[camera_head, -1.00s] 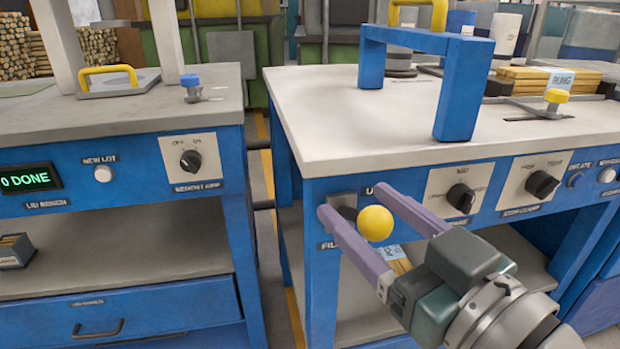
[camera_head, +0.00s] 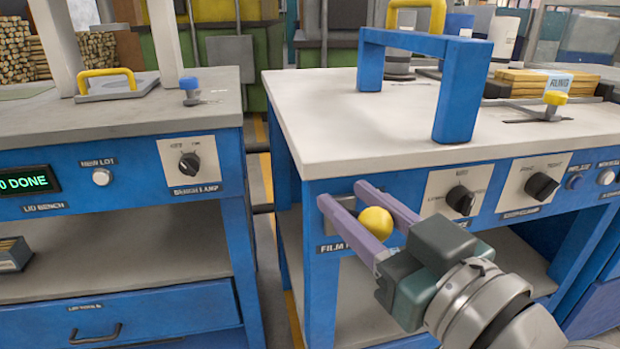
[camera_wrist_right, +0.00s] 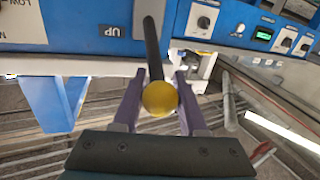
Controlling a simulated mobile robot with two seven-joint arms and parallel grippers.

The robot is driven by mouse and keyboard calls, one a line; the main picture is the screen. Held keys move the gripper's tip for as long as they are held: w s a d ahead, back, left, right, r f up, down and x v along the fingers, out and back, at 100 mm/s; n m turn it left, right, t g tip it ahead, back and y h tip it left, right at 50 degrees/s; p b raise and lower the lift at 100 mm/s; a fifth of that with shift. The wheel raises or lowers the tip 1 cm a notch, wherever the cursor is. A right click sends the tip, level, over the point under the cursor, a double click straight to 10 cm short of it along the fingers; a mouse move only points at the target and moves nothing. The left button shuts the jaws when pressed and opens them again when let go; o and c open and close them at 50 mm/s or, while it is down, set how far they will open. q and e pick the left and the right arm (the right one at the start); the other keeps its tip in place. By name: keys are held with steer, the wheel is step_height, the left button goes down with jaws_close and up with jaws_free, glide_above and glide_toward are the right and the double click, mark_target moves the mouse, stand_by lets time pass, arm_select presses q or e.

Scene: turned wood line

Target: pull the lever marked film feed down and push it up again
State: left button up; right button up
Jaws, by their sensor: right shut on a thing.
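The film feed lever has a yellow ball knob (camera_head: 376,222) at the front left of the right-hand blue bench. In the right wrist view its dark rod (camera_wrist_right: 152,45) runs from the bench panel to the knob (camera_wrist_right: 159,98). My right gripper (camera_head: 344,196) is shut on the knob, with one purple finger on each side of it. The fingers also show in the right wrist view (camera_wrist_right: 160,75). A label reading "FILM F" (camera_head: 333,247) is partly hidden by a finger. An "UP" label (camera_wrist_right: 122,31) sits beside the rod. My left gripper is not in view.
A blue frame (camera_head: 462,100) stands on the right bench's pale top (camera_head: 315,110). Dials (camera_head: 461,199) on the panel are close to my right gripper. The left bench (camera_head: 120,120) stands across a narrow gap. A shelf lies below the panel.

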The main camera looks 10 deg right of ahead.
jaws_close()
stand_by(0.8)
